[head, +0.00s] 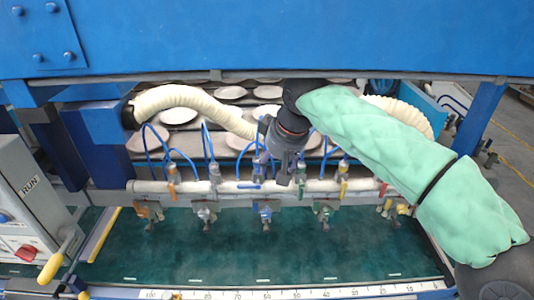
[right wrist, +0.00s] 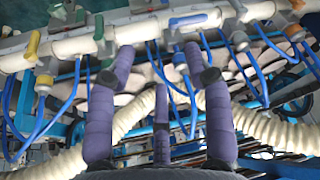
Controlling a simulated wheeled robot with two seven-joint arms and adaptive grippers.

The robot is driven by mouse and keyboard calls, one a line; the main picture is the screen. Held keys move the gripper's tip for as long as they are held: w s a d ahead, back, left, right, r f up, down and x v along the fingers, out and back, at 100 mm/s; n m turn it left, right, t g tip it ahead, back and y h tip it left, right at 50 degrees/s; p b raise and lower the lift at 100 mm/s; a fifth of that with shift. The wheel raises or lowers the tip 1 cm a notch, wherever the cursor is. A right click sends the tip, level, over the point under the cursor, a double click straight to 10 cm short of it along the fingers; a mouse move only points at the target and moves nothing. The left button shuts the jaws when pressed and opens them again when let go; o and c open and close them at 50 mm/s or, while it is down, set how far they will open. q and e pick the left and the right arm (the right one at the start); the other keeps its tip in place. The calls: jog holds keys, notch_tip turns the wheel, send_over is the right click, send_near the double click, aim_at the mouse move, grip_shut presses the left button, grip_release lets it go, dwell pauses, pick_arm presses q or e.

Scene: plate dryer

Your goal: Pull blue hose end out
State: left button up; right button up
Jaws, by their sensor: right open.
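Several thin blue hoses (head: 207,142) arch up from fittings along a white manifold pipe (head: 226,187). In the right wrist view, blue hoses (right wrist: 70,98) hang from the same pipe (right wrist: 68,47). My right gripper (head: 276,166) is over the middle of the pipe, in front of the hoses, and hides part of them. It is open, with its purple fingers spread (right wrist: 158,62). Blue hoses show between the fingers in the wrist view; I cannot tell whether any finger touches one. No loose hose end can be made out. My left gripper is not in view.
A thick cream corrugated hose (head: 180,97) curves behind my gripper. Racks with pale plates (head: 178,116) lie behind. A blue beam (head: 260,40) crosses above. A control box (head: 35,195) stands at left. A green bed (head: 190,250) with a ruler is in front.

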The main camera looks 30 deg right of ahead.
jog(key=shift+s+a, duration=0.15)
jog(key=shift+s, duration=1.8)
